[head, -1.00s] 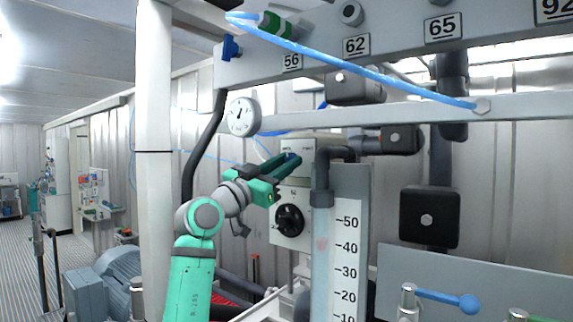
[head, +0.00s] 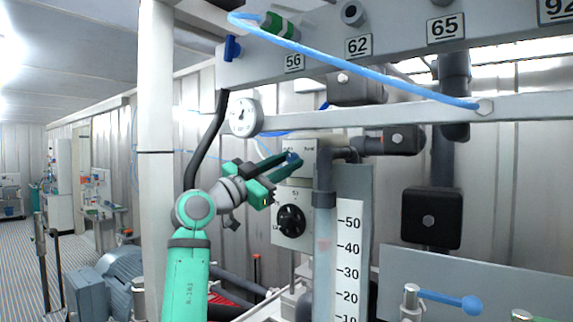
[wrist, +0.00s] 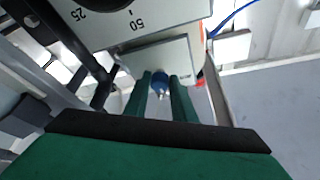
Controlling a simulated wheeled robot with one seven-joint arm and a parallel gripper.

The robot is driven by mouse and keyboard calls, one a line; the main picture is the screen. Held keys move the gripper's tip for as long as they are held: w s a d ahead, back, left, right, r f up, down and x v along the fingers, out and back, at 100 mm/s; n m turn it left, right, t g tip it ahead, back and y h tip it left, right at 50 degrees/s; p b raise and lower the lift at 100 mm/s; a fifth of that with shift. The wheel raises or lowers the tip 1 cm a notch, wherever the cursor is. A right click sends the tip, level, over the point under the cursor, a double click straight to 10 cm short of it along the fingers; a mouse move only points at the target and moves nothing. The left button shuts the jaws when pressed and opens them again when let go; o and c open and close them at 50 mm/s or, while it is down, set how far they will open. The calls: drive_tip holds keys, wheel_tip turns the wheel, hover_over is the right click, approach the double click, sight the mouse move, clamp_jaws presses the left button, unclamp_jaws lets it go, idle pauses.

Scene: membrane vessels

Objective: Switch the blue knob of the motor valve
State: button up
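The motor valve (head: 292,212) is a pale box with a black dial on its front, in the middle of the head view. Its small blue knob (head: 294,158) is on the upper part, partly hidden by my fingertips. My gripper (head: 291,161) reaches it from the left with its green fingers apart. In the wrist view the blue knob (wrist: 160,80) lies between the two fingertips of my gripper (wrist: 160,79). The fingers flank it closely, and I cannot make out firm contact on both sides.
A clear tube with a number scale (head: 348,260) stands just right of the valve. A round gauge (head: 244,117) and a horizontal rail (head: 380,113) are above my gripper. A white post (head: 155,200) stands left of my arm. A blue-handled valve (head: 450,299) is at lower right.

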drive_tip(key=o, duration=0.4)
drive_tip(key=shift+s+r, duration=0.15)
drive_tip(key=shift+c, duration=0.2)
drive_tip(key=v, duration=1)
drive_tip(key=shift+s+a+f, duration=0.2)
drive_tip(key=shift+s+f, duration=0.05)
